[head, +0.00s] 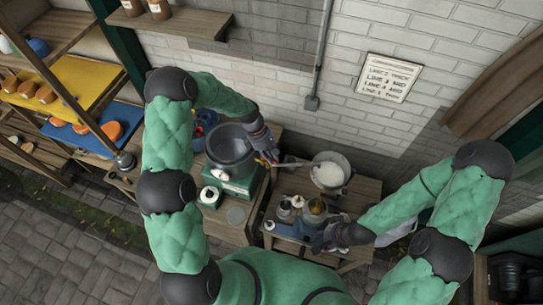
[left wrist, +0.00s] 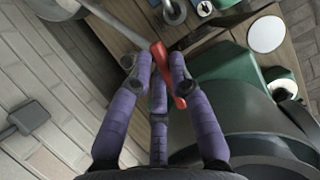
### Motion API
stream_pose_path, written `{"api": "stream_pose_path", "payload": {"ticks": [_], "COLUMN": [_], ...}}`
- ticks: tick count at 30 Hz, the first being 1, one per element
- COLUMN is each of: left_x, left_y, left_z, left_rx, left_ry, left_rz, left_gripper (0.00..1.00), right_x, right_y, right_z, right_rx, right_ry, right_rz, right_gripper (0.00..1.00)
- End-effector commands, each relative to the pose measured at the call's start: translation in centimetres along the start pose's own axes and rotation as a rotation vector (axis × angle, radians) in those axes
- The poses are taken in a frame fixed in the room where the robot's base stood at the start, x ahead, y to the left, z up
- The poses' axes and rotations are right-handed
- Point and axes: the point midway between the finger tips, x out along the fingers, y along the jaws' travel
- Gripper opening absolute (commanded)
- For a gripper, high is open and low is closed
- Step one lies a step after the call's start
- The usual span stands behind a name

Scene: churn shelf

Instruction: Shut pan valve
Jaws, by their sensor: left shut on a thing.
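A red lever (left wrist: 166,72) lies between the fingertips of my left gripper (left wrist: 160,65) in the left wrist view, and the gripper is shut on it. A pale rod runs beside it, and I cannot tell whether the two are joined. In the head view my left gripper (head: 268,157) is right of the dark round pan (head: 229,145) on the green scale-like base (head: 232,180). A second pan (head: 330,172) with white contents stands to its right, its handle pointing toward the gripper. My right gripper (head: 327,238) is beside small vessels; its fingers are hard to make out.
Small metal cups and a jar (head: 315,210) crowd the right-hand wooden table. A white-topped green container (head: 209,196) stands in front of the base. Shelves with orange pots (head: 108,131) are at left. A notice (head: 388,78) hangs on the brick wall.

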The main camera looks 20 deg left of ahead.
Motion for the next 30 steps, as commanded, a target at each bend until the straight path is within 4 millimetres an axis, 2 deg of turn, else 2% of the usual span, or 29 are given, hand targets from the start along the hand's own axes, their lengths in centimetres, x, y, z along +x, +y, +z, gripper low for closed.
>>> {"api": "stream_pose_path", "payload": {"ticks": [12,30], "left_x": [0.2,-0.2], "left_y": [-1.3,-3.0], "left_z": [-0.2,-1.1], "left_rx": [0.356,0.882], "left_ry": [0.001,0.001], "left_rz": [-0.146,-0.366], "left_gripper": [0.00,0.00], "right_x": [2.8,5.7], "right_y": [1.0,2.0], "right_z": [-0.1,-0.2], "right_rx": [0.000,0.000], "right_ry": [0.000,0.000], "right_rz": [0.000,0.000], "right_gripper": [0.40,0.40]}}
